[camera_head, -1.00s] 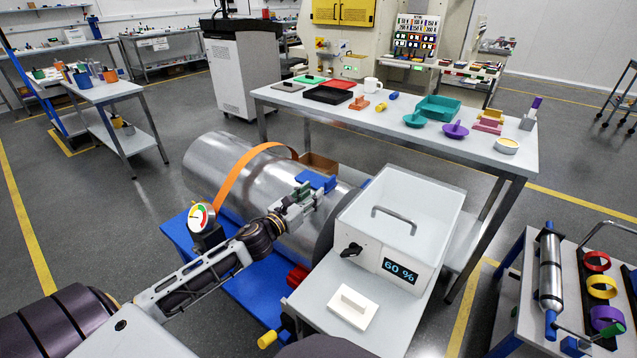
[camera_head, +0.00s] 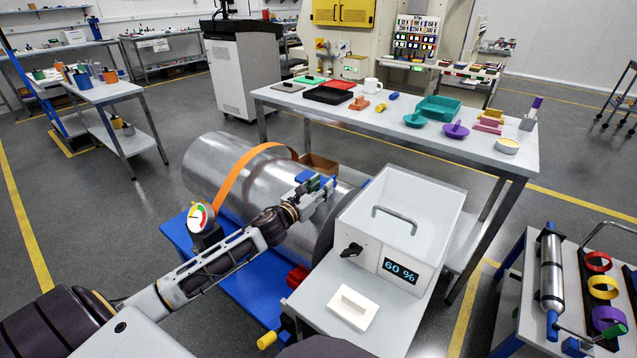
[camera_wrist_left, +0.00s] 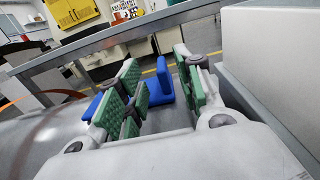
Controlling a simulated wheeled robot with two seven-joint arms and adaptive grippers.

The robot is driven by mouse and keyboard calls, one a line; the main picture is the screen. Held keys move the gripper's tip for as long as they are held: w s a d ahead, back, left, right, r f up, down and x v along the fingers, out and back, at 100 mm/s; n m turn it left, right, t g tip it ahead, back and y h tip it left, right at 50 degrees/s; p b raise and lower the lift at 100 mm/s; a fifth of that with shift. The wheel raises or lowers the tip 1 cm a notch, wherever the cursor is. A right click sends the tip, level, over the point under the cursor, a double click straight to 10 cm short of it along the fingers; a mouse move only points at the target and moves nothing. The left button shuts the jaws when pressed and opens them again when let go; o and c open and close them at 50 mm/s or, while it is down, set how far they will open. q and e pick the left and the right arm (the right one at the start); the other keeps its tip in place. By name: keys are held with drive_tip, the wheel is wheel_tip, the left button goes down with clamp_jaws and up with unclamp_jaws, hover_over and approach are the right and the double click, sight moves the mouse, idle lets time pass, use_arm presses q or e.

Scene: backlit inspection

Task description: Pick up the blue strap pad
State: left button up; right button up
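The blue strap pad (camera_head: 304,176) lies on top of the big metal cylinder (camera_head: 215,165), partly covered by my left gripper. My left gripper (camera_head: 321,185) is at the pad, its green-lined fingers open. In the left wrist view, the pad's upright blue part (camera_wrist_left: 164,76) shows between the two fingers, with gaps visible beside it. More of the pad's blue base (camera_wrist_left: 93,106) shows beyond the left finger. I cannot tell whether a finger touches it. My right gripper is not in view.
A white box (camera_head: 405,215) with a handle and a 60 % display stands close right of the gripper. An orange strap (camera_head: 237,175) arches over the cylinder, and a dial gauge (camera_head: 201,217) stands near my left forearm. A table (camera_head: 400,135) with small items is behind.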

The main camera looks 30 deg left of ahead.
sight(330, 178)
use_arm(q)
drive_tip(key=shift+w, duration=0.15)
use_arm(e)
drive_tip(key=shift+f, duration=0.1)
use_arm(q)
drive_tip(key=shift+w, duration=0.15)
drive_tip(key=shift+w+d, duration=0.1)
drive_tip(key=shift+w, duration=0.4)
drive_tip(key=shift+w+d+b, duration=0.15)
drive_tip(key=shift+w+b, duration=0.2)
drive_tip(key=shift+w, duration=0.4)
drive_tip(key=shift+w+d, duration=0.1)
drive_tip(key=shift+w, duration=0.9)
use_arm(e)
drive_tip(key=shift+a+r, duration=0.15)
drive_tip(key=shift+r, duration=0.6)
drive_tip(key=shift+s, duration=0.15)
